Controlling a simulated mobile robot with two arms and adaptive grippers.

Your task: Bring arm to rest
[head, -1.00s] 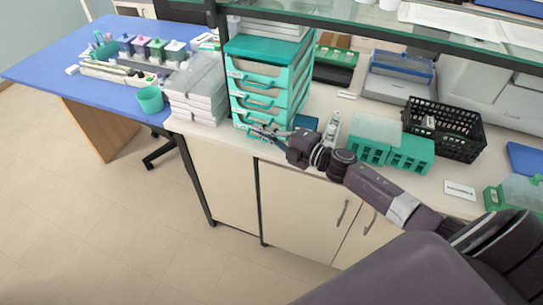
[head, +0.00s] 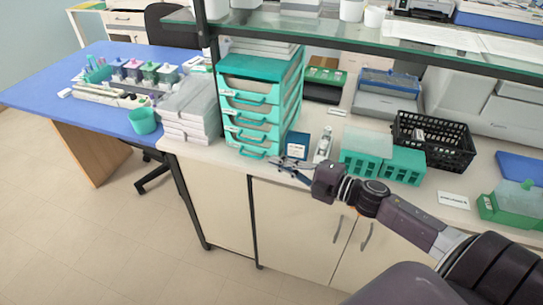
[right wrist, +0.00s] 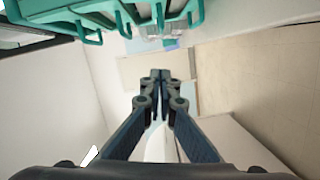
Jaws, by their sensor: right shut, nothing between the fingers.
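My right gripper (head: 284,163) is shut and empty in the head view, near the front edge of the bench, just below and right of the teal drawer unit (head: 262,67). In the right wrist view its fingertips (right wrist: 160,76) meet in the middle, with nothing between them. The teal drawer fronts (right wrist: 95,14) show at the top of that view, apart from the fingers. My right arm reaches in from the lower right. My left gripper does not show.
A small dark blue box (head: 297,145) stands close behind my right gripper. Teal racks (head: 403,166) and a black basket (head: 471,148) stand to the right on the bench. White stacked boxes (head: 188,128) and a green cup (head: 143,121) are to the left. Open floor lies in front.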

